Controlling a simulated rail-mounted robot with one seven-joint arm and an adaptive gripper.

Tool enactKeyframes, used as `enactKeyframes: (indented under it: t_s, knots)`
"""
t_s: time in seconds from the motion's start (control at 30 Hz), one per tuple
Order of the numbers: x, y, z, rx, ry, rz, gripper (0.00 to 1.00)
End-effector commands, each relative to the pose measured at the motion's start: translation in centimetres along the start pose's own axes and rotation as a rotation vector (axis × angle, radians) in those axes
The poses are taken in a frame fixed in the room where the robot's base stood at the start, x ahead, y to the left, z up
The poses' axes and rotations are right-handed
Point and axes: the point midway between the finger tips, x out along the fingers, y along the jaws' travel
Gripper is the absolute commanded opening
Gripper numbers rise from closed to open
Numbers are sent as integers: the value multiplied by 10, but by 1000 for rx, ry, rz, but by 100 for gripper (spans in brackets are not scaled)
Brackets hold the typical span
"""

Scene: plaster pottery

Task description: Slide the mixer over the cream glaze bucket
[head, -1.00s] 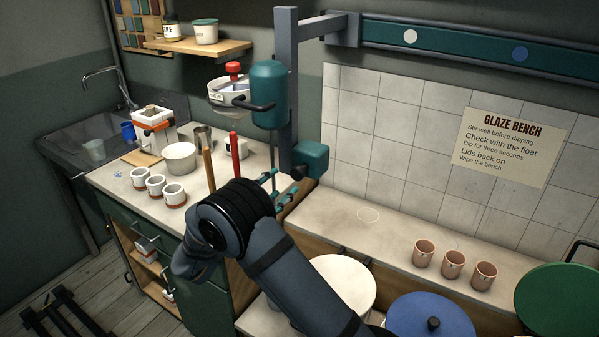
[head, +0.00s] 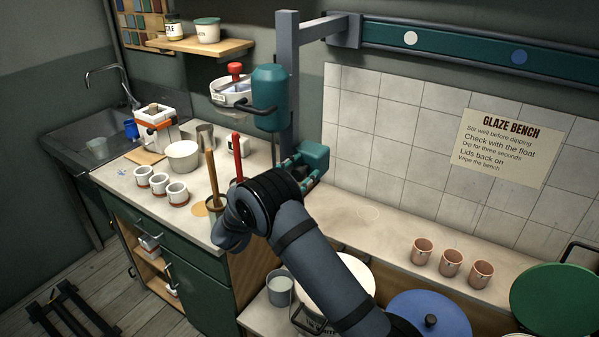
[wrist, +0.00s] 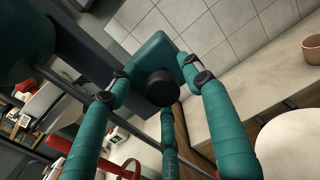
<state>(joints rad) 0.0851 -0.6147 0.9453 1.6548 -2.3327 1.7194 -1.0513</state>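The mixer (head: 270,95) is a teal motor with a dark side handle, on a grey post hanging from the wall rail (head: 440,47). A teal block (head: 313,158) sits low on the post. In the wrist view the block (wrist: 150,50) carries a black knob (wrist: 162,88). My gripper (head: 303,175) is open, its teal fingers spread either side of the knob; contact cannot be told. The pale cream-topped bucket (head: 340,280) stands in front, right of the mixer, partly hidden by my arm. Its top (wrist: 292,145) shows in the wrist view.
The rail has a cream dot (head: 411,38) and a blue dot (head: 519,57). A blue-topped bucket (head: 432,315) and a green one (head: 555,298) stand right. Several terracotta cups (head: 451,262) stand on the ledge. A red-handled tool (head: 238,160) stands near the mixer.

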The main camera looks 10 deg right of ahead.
Motion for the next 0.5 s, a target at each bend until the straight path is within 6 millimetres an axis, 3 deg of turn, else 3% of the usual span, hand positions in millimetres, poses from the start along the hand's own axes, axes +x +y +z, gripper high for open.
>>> enactKeyframes:
  t_s: [0.5]
  knots:
    - [0, 0, 1, 2, -1, -1, 19]
